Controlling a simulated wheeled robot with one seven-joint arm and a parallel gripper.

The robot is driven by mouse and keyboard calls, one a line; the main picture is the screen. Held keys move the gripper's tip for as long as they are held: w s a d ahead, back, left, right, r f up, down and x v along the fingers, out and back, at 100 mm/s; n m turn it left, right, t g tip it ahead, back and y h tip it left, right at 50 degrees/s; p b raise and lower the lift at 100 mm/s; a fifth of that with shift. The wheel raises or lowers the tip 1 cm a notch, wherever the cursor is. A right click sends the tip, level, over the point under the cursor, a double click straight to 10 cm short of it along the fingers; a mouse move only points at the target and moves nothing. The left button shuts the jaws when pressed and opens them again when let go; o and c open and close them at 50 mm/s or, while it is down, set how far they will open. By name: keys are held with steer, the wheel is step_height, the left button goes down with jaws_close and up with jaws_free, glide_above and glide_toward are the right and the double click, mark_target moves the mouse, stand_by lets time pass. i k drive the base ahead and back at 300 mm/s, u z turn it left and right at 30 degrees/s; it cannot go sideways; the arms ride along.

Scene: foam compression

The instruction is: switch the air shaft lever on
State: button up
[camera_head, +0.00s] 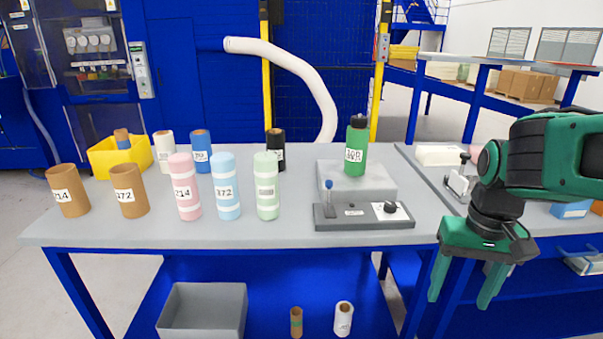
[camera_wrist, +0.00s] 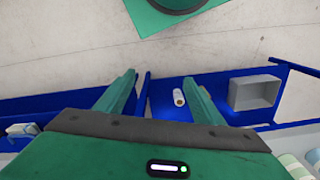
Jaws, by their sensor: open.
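The air shaft lever (camera_head: 328,196) is a small stick with a blue knob at the left end of a grey control panel (camera_head: 340,220). It stands about upright. The panel lies on the table near its front edge, with a black and white knob (camera_head: 390,209) on its right. My gripper (camera_head: 458,293) hangs fingers down in front of the table's right end, right of and lower than the panel. It is open and empty. In the wrist view the two fingers (camera_wrist: 158,95) are spread apart over the floor and the lower shelf. The lever does not show there.
A green bottle-like cylinder (camera_head: 357,148) stands on a grey block (camera_head: 380,180) behind the panel. Pink (camera_head: 185,190), light blue (camera_head: 226,190) and pale green (camera_head: 266,187) rolls stand to its left. A grey bin (camera_head: 205,312) sits on the lower shelf. The floor before the table looks clear.

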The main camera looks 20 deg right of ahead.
mark_target(329, 183)
steer(key=u, duration=0.6)
steer(key=k, duration=1.35)
steer(key=z, duration=0.6)
steer(key=i, duration=1)
steer(key=u, duration=0.05)
